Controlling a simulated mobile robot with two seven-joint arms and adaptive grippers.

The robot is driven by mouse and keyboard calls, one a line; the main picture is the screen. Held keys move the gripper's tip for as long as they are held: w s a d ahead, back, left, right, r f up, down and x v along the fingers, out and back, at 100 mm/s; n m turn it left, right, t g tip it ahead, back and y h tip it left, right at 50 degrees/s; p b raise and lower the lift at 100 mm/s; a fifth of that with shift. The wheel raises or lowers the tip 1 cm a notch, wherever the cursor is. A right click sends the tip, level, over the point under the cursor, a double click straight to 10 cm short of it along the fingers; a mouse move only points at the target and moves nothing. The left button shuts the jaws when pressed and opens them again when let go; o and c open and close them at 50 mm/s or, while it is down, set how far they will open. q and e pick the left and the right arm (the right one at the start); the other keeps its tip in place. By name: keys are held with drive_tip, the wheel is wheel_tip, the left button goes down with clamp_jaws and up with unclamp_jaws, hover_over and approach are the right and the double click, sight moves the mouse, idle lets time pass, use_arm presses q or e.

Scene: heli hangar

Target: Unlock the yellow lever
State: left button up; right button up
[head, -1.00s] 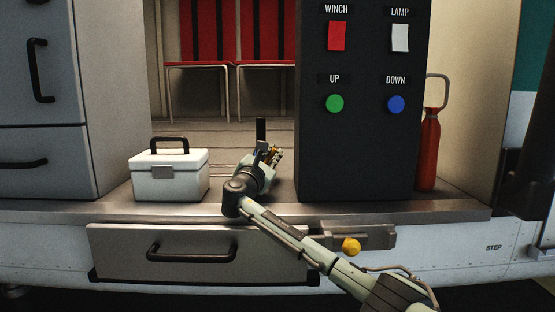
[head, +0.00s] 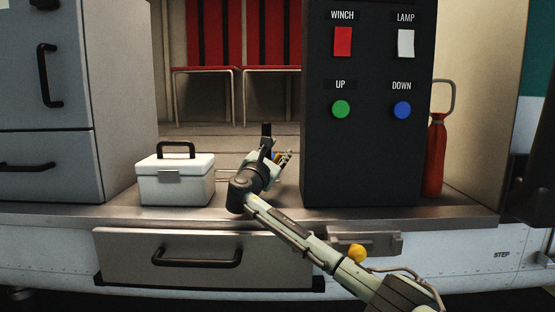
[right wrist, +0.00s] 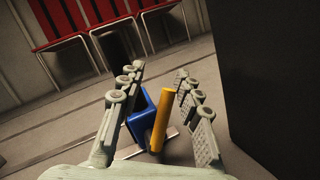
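A yellow lever (right wrist: 161,120) stands tilted in the right wrist view, with a blue bracket-like piece (right wrist: 143,112) close beside it on the left. My right gripper (right wrist: 164,98) is open, with its two fingers apart on either side of the lever and the blue piece. Whether a finger touches either one I cannot tell. In the head view my right gripper (head: 281,157) is over the deck, between the white case and the black panel, and mostly hides the lever. My left gripper is not in view.
The black switch panel (head: 370,155) stands close to the right of my gripper. A white case (head: 176,181) sits to the left on the metal ledge (head: 300,217). Below are a drawer (head: 130,255) and a yellow knob (head: 356,253). Red seats (head: 270,45) are behind.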

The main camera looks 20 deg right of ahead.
wheel_tip(320, 180, up, 8)
drive_tip(key=shift+f, duration=0.1)
